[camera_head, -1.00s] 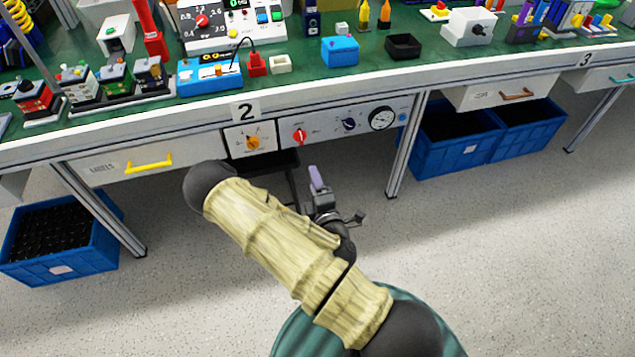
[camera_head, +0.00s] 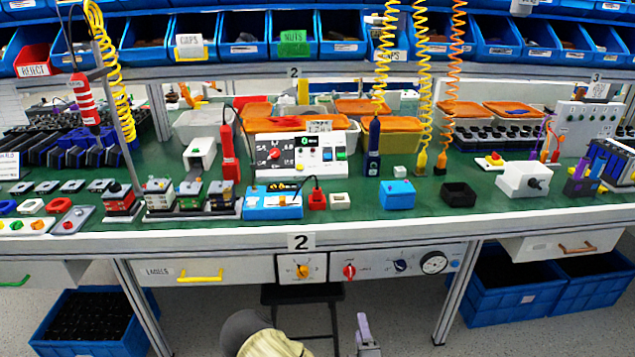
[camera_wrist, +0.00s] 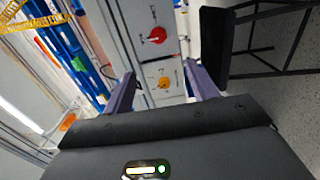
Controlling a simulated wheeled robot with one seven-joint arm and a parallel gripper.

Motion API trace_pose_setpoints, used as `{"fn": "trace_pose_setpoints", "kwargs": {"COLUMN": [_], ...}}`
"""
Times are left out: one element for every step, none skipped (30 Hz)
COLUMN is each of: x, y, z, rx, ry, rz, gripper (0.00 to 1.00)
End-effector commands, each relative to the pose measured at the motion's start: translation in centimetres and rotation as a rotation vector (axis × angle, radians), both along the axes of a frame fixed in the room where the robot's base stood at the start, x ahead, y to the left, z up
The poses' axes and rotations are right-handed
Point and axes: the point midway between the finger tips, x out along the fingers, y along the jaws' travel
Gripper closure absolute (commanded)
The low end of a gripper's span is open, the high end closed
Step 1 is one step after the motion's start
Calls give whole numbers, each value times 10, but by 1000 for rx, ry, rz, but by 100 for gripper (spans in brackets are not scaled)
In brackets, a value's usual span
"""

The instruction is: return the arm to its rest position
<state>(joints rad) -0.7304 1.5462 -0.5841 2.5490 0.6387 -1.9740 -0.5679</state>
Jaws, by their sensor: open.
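My gripper (camera_wrist: 163,84) is open and empty in the wrist view, with its two purple fingers apart. In the head view only a purple finger and part of the grey gripper body show at the bottom edge, below and in front of the bench. The orange rotary switch (camera_head: 302,271) sits on a white panel under the "2" label. In the wrist view the orange switch (camera_wrist: 164,82) appears between the fingers, with a visible gap to them. My arm is mostly cut off by the bottom of the head view.
The red knob (camera_head: 349,271) and round gauge (camera_head: 433,263) are on the panel to the right. A drawer with a yellow handle (camera_head: 200,275) is left. A black stool (camera_head: 303,293) stands under the bench. Blue crates (camera_head: 510,304) stand on the floor at both sides.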

Motion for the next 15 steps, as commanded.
{"fn": "trace_pose_setpoints", "kwargs": {"x": [1,2,4,6,7,9,10,11,12,13,13,13,13,12,11], "y": [-3,-5,-9,-12,-17,-22,-26,-31,-36,-39,-42,-45,-47,-48,-49], "z": [0,1,0,0,0,-1,-2,-3,-5,-7,-8,-10,-11,-12,-13], "rx": [19,36,65,92,122,171,211,252,311,354,397,455,496,538,592], "ry": [6,11,22,32,44,64,79,97,123,142,162,188,207,227,255], "rz": [-19,-34,-64,-90,-120,-165,-199,-238,-285,-323,-355,-399,-429,-460,-498], "gripper": [42,42,42,42,42,42,42,42,42,42,42,42,42,42,42]}}
